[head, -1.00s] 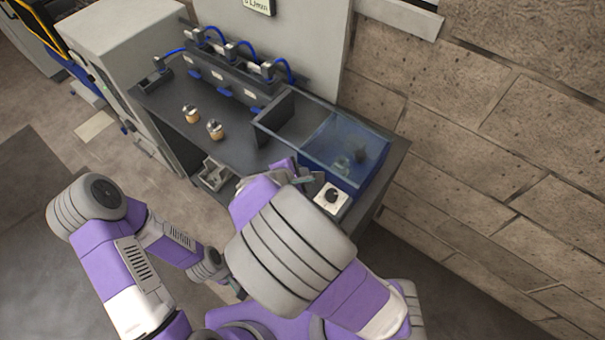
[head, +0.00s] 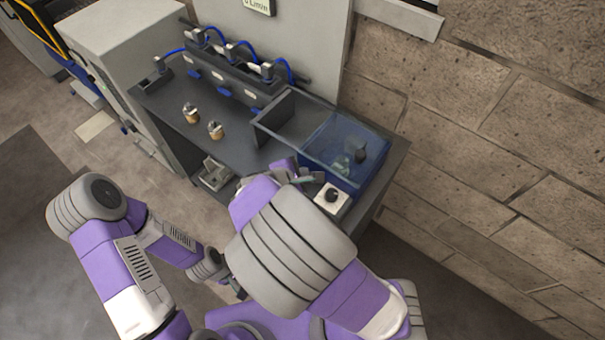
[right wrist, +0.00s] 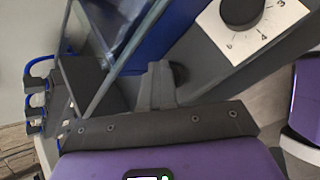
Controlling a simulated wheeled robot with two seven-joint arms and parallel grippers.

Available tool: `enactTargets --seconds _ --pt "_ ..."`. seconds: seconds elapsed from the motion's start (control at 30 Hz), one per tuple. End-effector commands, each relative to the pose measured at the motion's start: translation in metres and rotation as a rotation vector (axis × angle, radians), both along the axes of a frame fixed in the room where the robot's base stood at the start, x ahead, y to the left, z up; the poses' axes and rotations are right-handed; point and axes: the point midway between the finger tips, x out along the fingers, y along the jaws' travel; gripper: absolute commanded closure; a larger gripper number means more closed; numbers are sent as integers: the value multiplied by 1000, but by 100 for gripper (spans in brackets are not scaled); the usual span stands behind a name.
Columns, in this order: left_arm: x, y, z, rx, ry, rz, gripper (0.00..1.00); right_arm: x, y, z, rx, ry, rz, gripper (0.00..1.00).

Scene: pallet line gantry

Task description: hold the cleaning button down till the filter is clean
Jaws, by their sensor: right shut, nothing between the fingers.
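My right gripper (head: 308,178) is at the front edge of the bench, in front of the blue see-through tank (head: 372,178). In the right wrist view its fingers (right wrist: 160,84) are shut and empty. A dark round part (right wrist: 180,73), perhaps the cleaning button, shows just beside the fingertips and is partly hidden by them; I cannot tell if they touch it. A pale greenish piece (head: 342,166), perhaps the filter, lies in the tank beside a dark upright piece (head: 361,153). My left gripper (head: 238,290) is low, partly hidden by my right arm; its jaws are unclear.
A black dial on a white numbered plate (head: 326,199) sits right of my right gripper; the dial also shows in the right wrist view (right wrist: 241,10). A rack with blue hoses (head: 230,78) is behind. A grey holder (head: 213,175) stands at the front edge.

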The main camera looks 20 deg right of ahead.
Motion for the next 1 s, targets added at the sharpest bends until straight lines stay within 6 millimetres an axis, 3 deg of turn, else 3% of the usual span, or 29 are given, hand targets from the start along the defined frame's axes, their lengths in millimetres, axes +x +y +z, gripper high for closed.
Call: enactTargets --seconds 0.33,0.77,1.0 --pt "0 0 16 0 0 0 44 0 0 18 0 1 1 100" --pt "0 0 18 0 0 0 44 0 0 21 0 0 0 100" --pt "0 0 38 0 0 0 44 0 0 43 1 0 1 100"
